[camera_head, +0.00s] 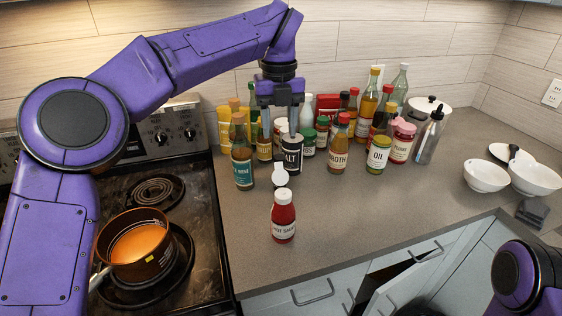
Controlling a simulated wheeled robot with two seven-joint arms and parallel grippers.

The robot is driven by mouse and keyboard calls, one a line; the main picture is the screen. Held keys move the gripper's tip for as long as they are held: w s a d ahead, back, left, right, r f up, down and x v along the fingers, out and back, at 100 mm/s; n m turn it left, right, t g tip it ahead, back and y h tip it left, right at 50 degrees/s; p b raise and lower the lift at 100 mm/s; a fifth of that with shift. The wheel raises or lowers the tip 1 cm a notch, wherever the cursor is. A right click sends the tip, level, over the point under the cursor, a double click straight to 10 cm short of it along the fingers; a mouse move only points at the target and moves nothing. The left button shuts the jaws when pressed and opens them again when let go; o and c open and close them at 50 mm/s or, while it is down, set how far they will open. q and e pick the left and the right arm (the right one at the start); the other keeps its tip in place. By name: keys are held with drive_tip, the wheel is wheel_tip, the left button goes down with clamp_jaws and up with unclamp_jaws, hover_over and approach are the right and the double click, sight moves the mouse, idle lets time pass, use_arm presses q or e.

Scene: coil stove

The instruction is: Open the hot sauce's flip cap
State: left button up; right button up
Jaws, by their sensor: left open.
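The hot sauce bottle (283,222) stands upright near the counter's front, red with a white cap and a label. A white rounded flip lid (280,178) shows just above the back of its cap, apparently raised; its hinge is too small to make out. My right gripper is out of view; only part of my right arm shows at the lower right.
Several bottles and jars crowd the counter behind the hot sauce. A stove (205,262) with a pot (133,257) of orange liquid is at left. White bowls (486,177) are at right. The counter (345,215) right of the hot sauce is clear.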

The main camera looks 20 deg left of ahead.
sight(279, 164)
use_arm(q)
wheel_tip(279, 164, down, 9)
drive_tip(key=shift+w+a+r, duration=0.15)
drive_tip(key=shift+r, duration=0.05)
drive_tip(key=shift+f, duration=0.4)
drive_tip(key=c, duration=0.8)
